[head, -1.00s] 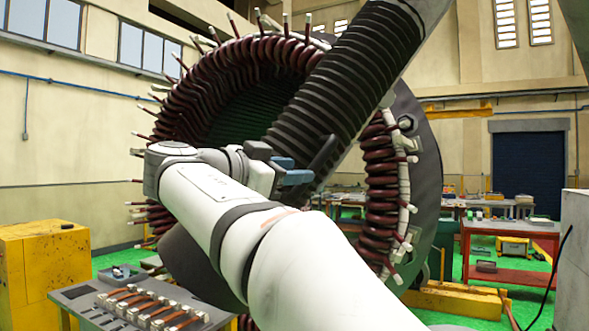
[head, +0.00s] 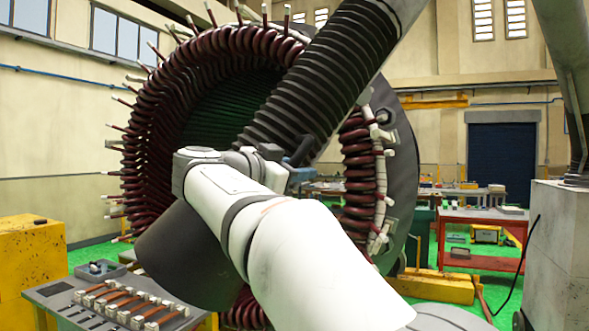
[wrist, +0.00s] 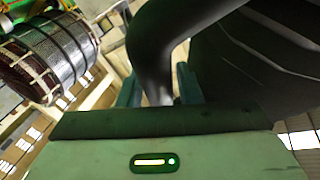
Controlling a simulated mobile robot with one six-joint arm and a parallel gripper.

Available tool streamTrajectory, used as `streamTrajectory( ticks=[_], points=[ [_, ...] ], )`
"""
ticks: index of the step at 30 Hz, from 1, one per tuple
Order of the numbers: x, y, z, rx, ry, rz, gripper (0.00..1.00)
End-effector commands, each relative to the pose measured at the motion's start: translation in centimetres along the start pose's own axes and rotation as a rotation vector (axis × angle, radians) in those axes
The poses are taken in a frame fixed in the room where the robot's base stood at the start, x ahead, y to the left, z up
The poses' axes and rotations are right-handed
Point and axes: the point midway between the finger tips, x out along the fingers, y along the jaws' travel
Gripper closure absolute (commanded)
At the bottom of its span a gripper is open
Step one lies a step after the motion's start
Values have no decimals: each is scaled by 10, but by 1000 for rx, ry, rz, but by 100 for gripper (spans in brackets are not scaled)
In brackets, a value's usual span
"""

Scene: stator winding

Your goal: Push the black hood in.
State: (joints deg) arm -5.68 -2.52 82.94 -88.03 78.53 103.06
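The black hood (head: 182,248) is a smooth dark shell at the lower end of a thick ribbed black duct (head: 318,72), in front of the stator. A curved black handle (head: 303,150) stands out from the duct. My gripper (head: 302,174) is at the handle's lower end, with bluish fingers partly hidden by my wrist. In the wrist view, the handle (wrist: 152,45) comes down between the two fingers of my gripper (wrist: 160,90). It is close to both fingers; whether they press on it is unclear. My white arm covers part of the hood.
The large stator ring (head: 140,150) with dark red coils stands behind the duct. A bench with copper bars (head: 125,303) is at lower left beside a yellow block (head: 32,265). A red table (head: 480,240) stands at right; green floor lies around it.

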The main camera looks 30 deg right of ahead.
Motion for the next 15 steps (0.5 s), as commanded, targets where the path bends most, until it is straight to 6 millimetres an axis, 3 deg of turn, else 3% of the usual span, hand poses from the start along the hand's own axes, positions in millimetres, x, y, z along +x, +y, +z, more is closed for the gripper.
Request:
streamTrajectory(
  ticks=[11, 15],
  points=[
    [-1, 0, 0, 0, -1, -1, 99],
    [-1, 0, 0, 0, -1, -1, 100]
  ],
)
